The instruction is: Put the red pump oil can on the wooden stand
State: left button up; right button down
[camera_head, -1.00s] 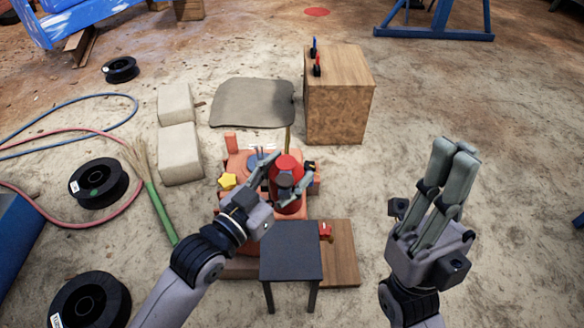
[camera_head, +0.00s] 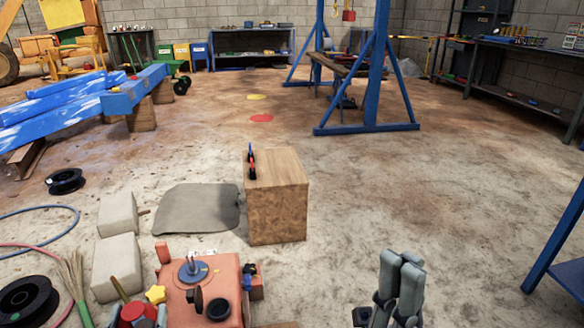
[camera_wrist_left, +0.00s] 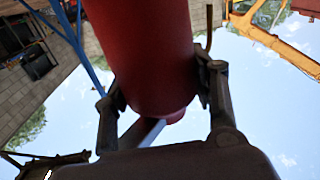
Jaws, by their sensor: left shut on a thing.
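The red pump oil can (camera_head: 137,315) shows at the bottom left of the head view, left of the blue disc on the orange machine. My left gripper (camera_wrist_left: 162,82) is shut on its red body; the can fills the middle of the left wrist view (camera_wrist_left: 150,45). Most of this gripper is cut off below the head view. The wooden stand (camera_head: 277,214) is a brown block on the floor beyond the machine, up and right of the can. My right gripper (camera_head: 402,272) is at the bottom right, its fingers together and empty.
The orange machine (camera_head: 225,275) lies between the can and stand. A red and a blue small tool (camera_head: 252,165) stand at the stand top's left edge; the rest of the top is clear. A grey mat (camera_head: 198,210) and pale blocks (camera_head: 118,262) lie left of the stand.

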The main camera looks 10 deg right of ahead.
aim_at(276, 170)
jog(key=i+l+u, duration=0.1)
jog(key=l, duration=0.75)
jog(key=i+l+u, duration=0.1)
jog(key=l, duration=0.7)
jog(key=l+u, duration=0.1)
jog(key=l, duration=0.75)
jog(key=i+l+u, duration=0.15)
jog(key=i+l, duration=0.45)
jog(key=i, duration=0.25)
jog(key=i+l+u, duration=0.15)
jog(key=i+l, duration=0.7)
jog(key=i, duration=0.65)
